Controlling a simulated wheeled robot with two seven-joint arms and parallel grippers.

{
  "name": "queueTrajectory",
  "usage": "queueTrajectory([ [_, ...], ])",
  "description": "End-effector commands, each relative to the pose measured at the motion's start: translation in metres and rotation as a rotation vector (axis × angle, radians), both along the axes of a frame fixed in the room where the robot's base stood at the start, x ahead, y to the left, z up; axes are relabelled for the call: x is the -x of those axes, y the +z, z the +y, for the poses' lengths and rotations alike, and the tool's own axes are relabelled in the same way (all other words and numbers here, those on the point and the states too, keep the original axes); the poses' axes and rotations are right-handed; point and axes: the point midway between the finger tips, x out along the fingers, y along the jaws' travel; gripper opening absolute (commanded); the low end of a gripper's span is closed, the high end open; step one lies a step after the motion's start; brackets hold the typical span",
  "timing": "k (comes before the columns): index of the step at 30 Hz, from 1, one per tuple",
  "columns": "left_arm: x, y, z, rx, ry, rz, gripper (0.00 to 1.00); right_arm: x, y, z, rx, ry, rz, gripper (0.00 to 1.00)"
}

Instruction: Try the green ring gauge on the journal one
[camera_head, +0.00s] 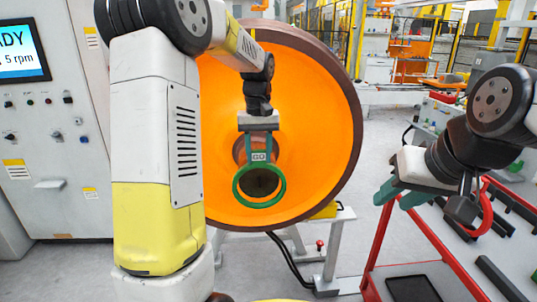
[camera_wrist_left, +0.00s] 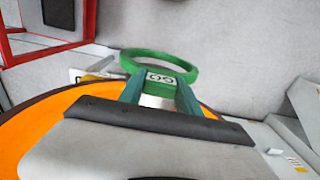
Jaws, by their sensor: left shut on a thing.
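The green ring gauge (camera_head: 238,187) has a white "GO" label and hangs below my left gripper (camera_head: 259,156). My left gripper is shut on its tab. The wrist view shows the green ring (camera_wrist_left: 193,72) beyond the fingers of my left gripper (camera_wrist_left: 160,92). The brown journal (camera_head: 288,157) is at the middle of the orange wheel (camera_head: 325,100), partly hidden behind the gripper and gauge. The ring overlaps the journal's lower part in the head view. I cannot tell whether it is around or in front of it. My right gripper (camera_head: 400,194) has its fingers apart, empty, at the right.
A red-framed table (camera_head: 425,232) with dark bars stands at the right. A red ring (camera_head: 484,212) is beside my right wrist there. A control cabinet (camera_head: 60,130) with a screen stands at the left. Grey stand legs (camera_head: 333,250) are below the wheel.

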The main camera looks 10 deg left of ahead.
Motion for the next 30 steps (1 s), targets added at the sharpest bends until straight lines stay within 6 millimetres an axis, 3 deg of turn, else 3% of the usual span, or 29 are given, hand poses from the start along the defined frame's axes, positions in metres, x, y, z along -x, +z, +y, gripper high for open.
queueTrajectory([
  [30, -0.018, 0.0, 0.005, 0.0, 0.0, -0.001, 0.0, 0.0, 0.0, 0.0, 0.0, 0.0, 0.0, 0.36],
])
